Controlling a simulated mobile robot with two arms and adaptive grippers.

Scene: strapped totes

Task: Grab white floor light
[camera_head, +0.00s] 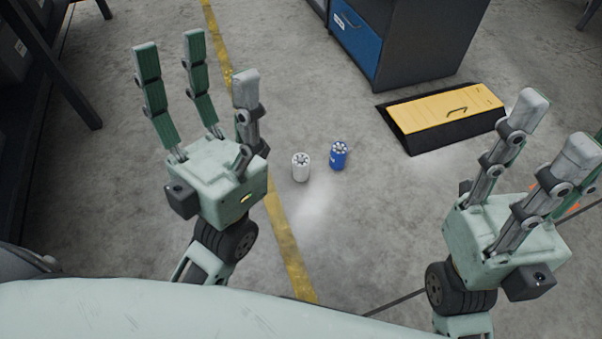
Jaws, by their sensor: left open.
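A small white cylindrical floor light (300,168) stands upright on the concrete floor near the middle of the view. Its top shows a ring of dark marks, and a bright patch lies on the floor below it. My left gripper (203,85) is open and empty, raised to the left of the white light and apart from it. My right gripper (545,140) is at the right side of the view, far from the light, with its fingers spread and nothing seen between them.
A similar blue cylinder (338,155) stands just right of the white light. A yellow-lidded black case (446,112) lies further right, before a dark cabinet with a blue drawer (356,36). A yellow floor line (283,232) runs left of the light. The floor around is mostly clear.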

